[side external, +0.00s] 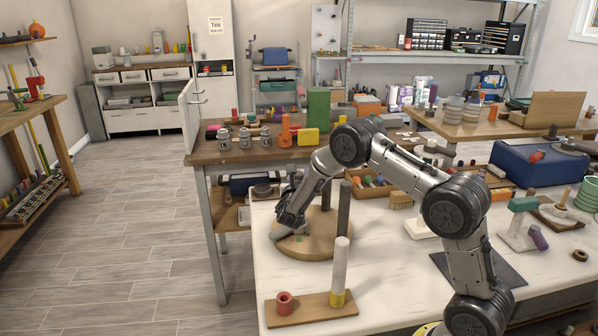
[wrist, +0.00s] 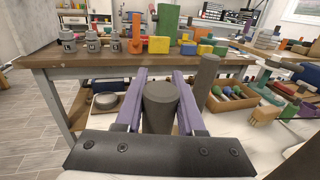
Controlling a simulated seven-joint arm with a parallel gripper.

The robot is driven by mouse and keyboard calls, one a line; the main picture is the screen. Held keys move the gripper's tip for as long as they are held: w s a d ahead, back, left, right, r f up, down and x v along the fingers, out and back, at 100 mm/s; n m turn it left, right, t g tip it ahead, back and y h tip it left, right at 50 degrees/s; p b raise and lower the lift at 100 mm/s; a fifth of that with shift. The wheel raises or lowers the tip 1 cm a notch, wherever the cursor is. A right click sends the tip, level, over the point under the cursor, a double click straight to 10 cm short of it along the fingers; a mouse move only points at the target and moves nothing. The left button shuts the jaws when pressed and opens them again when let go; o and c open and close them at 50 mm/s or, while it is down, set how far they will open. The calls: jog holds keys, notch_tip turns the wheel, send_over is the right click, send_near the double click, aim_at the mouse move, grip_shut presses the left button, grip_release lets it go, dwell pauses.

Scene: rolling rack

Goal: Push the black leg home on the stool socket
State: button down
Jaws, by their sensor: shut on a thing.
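A dark grey-black leg (wrist: 161,108) stands between the purple fingers of my gripper (wrist: 160,76) in the wrist view, its flat round top facing up. My gripper is shut on it. In the side view my gripper (side external: 290,220) is low over the left part of the round wooden stool seat (side external: 318,247). A second dark leg (side external: 343,208) stands upright on the seat, right of my gripper. It also shows in the wrist view (wrist: 206,80).
A box of tools (side external: 371,187) lies behind the seat. A wooden bench (side external: 228,152) with jars and blocks stands beyond.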

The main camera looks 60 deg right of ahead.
jog(key=shift+f, duration=0.15)
jog(key=shift+c, duration=2.2)
grip_release()
jog(key=v, duration=1.3)
jog(key=shift+s+a, duration=0.2)
jog(key=shift+a, duration=0.15)
